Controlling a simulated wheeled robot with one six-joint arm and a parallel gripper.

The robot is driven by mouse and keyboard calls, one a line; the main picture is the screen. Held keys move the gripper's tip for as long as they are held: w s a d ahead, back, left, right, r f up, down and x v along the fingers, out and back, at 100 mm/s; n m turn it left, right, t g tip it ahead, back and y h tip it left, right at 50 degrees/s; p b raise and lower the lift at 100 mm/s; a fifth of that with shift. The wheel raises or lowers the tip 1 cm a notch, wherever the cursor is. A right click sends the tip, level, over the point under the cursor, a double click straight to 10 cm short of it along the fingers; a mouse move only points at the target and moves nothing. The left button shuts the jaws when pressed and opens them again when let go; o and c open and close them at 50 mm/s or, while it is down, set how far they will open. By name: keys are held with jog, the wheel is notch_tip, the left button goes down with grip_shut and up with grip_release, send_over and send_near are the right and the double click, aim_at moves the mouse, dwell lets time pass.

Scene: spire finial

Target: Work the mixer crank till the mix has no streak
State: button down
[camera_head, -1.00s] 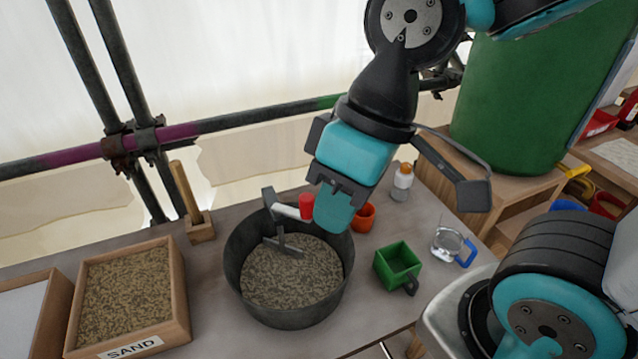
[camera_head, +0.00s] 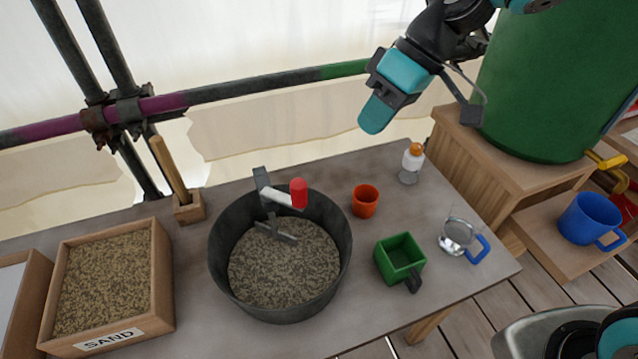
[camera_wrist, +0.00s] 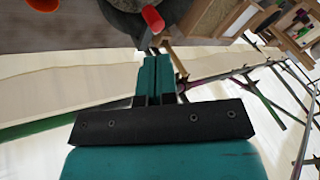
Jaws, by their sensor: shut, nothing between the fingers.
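A dark round mixing tub (camera_head: 222,262) stands on the table. Inside it lies a speckled brown and grey mix (camera_head: 285,272); at this size I cannot tell clearly whether streaks remain in it. A grey paddle and a white crank arm (camera_head: 277,197) with a red knob (camera_head: 299,193) sit at the tub's back. My gripper (camera_head: 372,118) is up and behind the tub, to the right of the crank, apart from it and empty. In the wrist view my gripper's fingers (camera_wrist: 157,72) are together, and the red knob (camera_wrist: 153,18) shows beyond their tips.
A scaffold rail (camera_head: 250,91) runs behind.

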jog(key=w+f+n+y+b, duration=0.1)
jog(key=w+f+n, duration=0.1)
jog(key=w+f, duration=0.7)
jog(key=s+a+f+p, duration=0.4)
jog(key=a+f, duration=0.4)
jog(key=shift+s+a+f, duration=0.2)
jog(key=shift+a, duration=0.05)
jog(key=shift+s+a, duration=0.1)
